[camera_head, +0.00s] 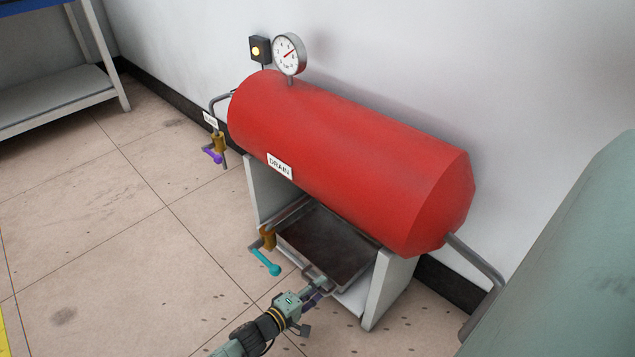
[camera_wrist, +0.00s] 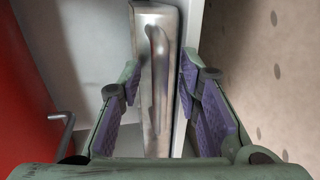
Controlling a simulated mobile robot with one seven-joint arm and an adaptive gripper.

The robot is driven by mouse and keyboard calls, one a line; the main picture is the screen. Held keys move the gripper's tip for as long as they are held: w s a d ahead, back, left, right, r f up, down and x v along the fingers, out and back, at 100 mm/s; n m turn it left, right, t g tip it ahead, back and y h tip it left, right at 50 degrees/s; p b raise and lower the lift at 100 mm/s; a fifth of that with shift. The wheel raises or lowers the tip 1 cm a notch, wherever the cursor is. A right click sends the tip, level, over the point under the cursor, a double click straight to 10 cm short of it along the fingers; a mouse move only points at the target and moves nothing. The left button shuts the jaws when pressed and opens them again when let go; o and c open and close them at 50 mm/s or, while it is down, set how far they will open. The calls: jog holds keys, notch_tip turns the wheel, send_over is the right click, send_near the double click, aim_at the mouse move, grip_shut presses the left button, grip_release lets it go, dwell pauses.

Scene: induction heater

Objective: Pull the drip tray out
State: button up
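The drip tray (camera_head: 328,243) is a dark, shallow metal tray under the red tank, between two pale side supports. My gripper (camera_head: 316,288) is at the tray's front edge. In the wrist view, the tray's metal front and its bar handle (camera_wrist: 158,75) lie between the two purple-padded fingers of my gripper (camera_wrist: 160,82). The fingers are open, one on each side of the handle, with gaps visible. In the head view, my gripper partly hides the handle.
The red tank (camera_head: 345,165) stands above the tray. A cyan-handled drain valve (camera_head: 266,262) hangs just left of my gripper. A purple-handled valve (camera_head: 213,156) is farther left. A pale side support (camera_head: 388,290) stands right of the tray. Open tiled floor (camera_head: 120,250) lies at the left.

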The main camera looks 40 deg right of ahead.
jog(key=shift+d, duration=0.15)
grip_shut()
dwell(0.4)
dwell(0.5)
